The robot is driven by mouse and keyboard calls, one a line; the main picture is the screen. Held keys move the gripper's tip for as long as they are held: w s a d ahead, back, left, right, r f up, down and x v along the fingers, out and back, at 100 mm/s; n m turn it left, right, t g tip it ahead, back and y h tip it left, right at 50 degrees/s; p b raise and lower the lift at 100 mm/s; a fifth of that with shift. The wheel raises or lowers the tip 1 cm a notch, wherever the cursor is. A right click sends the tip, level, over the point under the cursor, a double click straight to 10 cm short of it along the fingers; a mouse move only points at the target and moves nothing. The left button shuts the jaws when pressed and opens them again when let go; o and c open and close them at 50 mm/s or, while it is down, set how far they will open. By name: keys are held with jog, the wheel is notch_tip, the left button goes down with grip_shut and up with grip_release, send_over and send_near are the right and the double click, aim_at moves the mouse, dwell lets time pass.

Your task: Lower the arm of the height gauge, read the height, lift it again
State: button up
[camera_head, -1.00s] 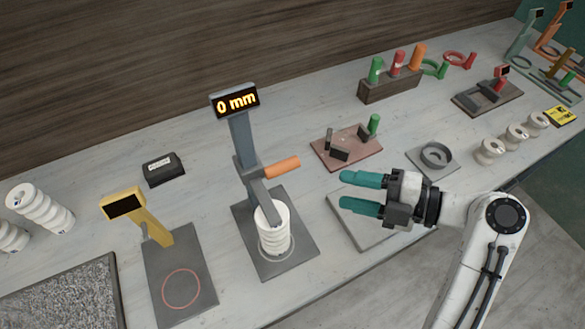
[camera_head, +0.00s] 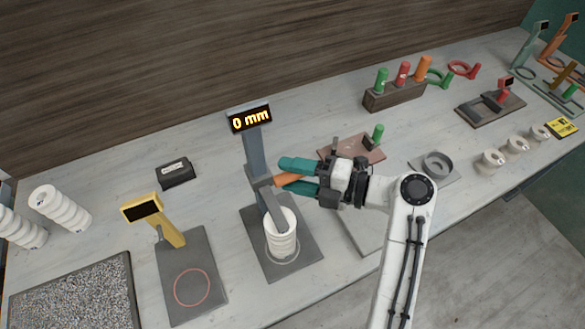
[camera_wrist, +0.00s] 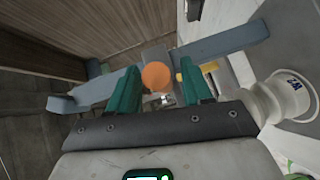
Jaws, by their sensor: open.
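The grey height gauge (camera_head: 254,150) stands on a dark base plate, and its display (camera_head: 250,117) reads 0 mm. Its arm (camera_head: 270,203) reaches down over a white ribbed clay piece (camera_head: 282,234) standing on the base; I cannot tell whether they touch. My gripper (camera_head: 283,177) is open, its teal fingers on either side of the gauge's orange handle (camera_head: 285,181). In the wrist view the round orange handle end (camera_wrist: 156,75) shows between the open fingers (camera_wrist: 160,95). The white piece, marked W2, shows at the right (camera_wrist: 288,95).
A yellow gauge (camera_head: 163,222) with a dark screen stands to the left, near a speckled tray (camera_head: 75,290). A small black box (camera_head: 175,172) sits behind. A red-brown fixture (camera_head: 368,148) and a grey ring (camera_head: 436,164) lie right of my gripper.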

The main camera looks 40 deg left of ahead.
jog(key=shift+a+f, duration=0.1)
jog(key=shift+a, duration=0.15)
grip_shut()
dwell(0.3)
